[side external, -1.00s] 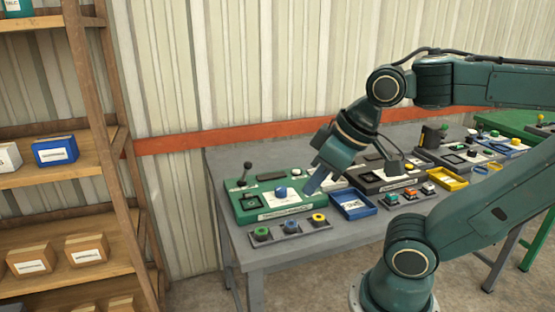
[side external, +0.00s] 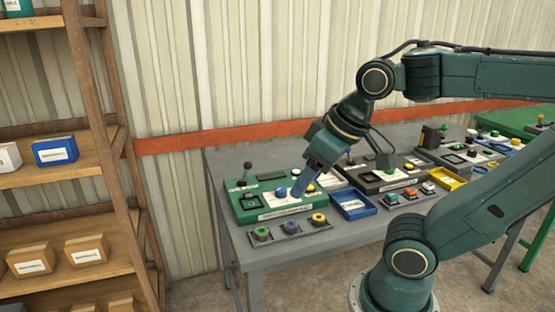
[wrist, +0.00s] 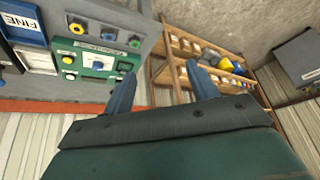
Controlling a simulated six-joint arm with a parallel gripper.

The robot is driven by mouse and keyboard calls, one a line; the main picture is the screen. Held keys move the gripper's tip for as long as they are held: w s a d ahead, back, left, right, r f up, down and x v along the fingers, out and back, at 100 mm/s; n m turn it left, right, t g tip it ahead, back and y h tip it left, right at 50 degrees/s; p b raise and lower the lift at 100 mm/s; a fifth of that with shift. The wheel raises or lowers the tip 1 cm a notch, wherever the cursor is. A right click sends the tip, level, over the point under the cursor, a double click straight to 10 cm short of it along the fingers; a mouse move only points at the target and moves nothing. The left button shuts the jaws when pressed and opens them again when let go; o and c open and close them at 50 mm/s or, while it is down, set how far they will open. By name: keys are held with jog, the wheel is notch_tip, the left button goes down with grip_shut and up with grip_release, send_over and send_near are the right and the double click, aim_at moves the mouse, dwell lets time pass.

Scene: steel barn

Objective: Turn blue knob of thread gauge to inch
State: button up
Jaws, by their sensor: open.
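The thread gauge is a green box (side external: 236,211) at the left end of the grey table, with a dark lever, a dark square window and a white panel. Its blue knob (side external: 281,191) stands on the white panel; it also shows in the wrist view (wrist: 98,65). I cannot read the knob's setting or the marks around it. My gripper (side external: 297,193) points down just right of the knob in the side view, apparently not around it. In the wrist view my gripper (wrist: 160,71) has its fingers spread with nothing between them, and the knob lies left of both.
A grey strip with green, blue and yellow round pieces (side external: 290,227) lies before the green box. A blue tray (side external: 371,210) and a black device (side external: 375,183) stand to its right. A wooden shelf (side external: 116,140) stands left of the table. The orange wall rail (side external: 180,144) runs behind.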

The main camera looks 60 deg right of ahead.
jog(key=w+d+r+m+g, duration=0.1)
jog(key=w+d+r+m, duration=0.1)
jog(key=w+d+m, duration=0.4)
jog(key=m+g, duration=0.4)
jog(key=m, duration=1.4)
send_over(281, 188)
notch_tip(281, 188, down, 9)
jog(key=shift+f, duration=0.2)
jog(key=shift+f, duration=0.1)
jog(key=shift+f, duration=6.8)
jog(key=c, duration=1)
